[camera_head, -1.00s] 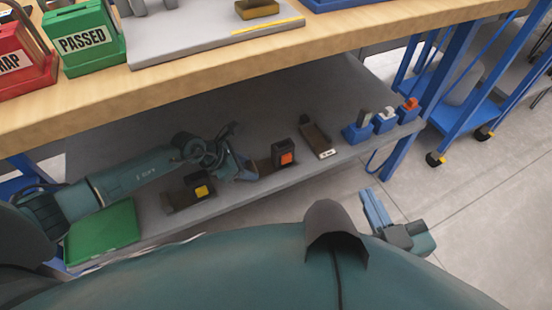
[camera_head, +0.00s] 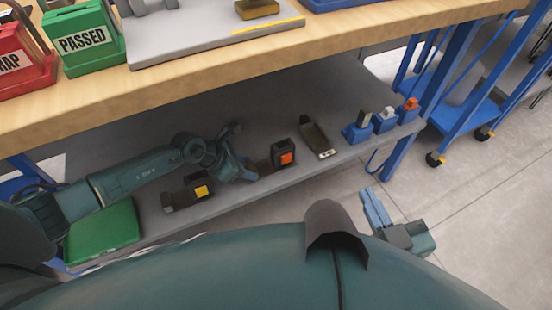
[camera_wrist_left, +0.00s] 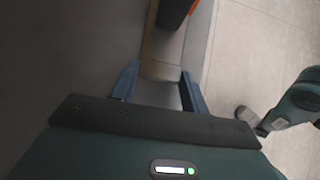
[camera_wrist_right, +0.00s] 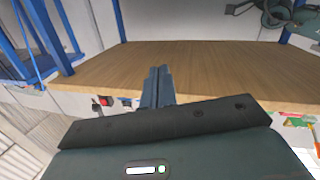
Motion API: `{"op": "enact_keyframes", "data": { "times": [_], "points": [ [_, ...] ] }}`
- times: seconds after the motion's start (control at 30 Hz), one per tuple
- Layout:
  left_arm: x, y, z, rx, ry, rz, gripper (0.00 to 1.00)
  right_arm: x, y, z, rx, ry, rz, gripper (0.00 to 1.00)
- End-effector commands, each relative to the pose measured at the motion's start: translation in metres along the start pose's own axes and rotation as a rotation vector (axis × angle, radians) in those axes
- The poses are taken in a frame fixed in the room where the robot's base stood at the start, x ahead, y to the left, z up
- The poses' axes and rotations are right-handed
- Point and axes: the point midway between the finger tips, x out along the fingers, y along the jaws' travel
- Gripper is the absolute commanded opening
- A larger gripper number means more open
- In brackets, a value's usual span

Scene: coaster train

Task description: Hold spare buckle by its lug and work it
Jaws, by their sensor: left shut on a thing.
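A buckle with a black body and an orange button (camera_head: 286,157) sits on the grey lower shelf. Its flat brownish lug (camera_wrist_left: 161,70) points back toward my left gripper (camera_wrist_left: 158,82), with its black body (camera_wrist_left: 172,14) beyond. My left gripper is at the lug, its two blue fingers on either side of it, shut on it. In the head view this gripper (camera_head: 248,172) is just left of the buckle, and its palm partly hides the lug. My right gripper (camera_head: 377,207) is away from the shelf, over the floor. Its fingers are together and empty in the right wrist view (camera_wrist_right: 157,86).
A yellow-button buckle (camera_head: 201,191) lies left on the shelf (camera_head: 345,95). Several blue blocks (camera_head: 358,133) stand at the right end. A green pad (camera_head: 105,232) lies left. The workbench (camera_head: 200,92) overhangs the shelf.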

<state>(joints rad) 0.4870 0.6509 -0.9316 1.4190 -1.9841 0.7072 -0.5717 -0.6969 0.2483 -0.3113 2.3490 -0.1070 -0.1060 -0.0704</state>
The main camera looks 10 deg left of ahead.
Motion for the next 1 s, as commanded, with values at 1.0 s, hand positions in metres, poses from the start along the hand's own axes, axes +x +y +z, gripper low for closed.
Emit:
{"op": "enact_keyframes", "data": {
  "times": [1.0],
  "points": [
    [0.001,-0.002,-0.004,0.001,0.01,-0.004,0.0,0.142,-0.074,0.153,-0.377,-0.445,-0.607,0.0]
  ]
}}
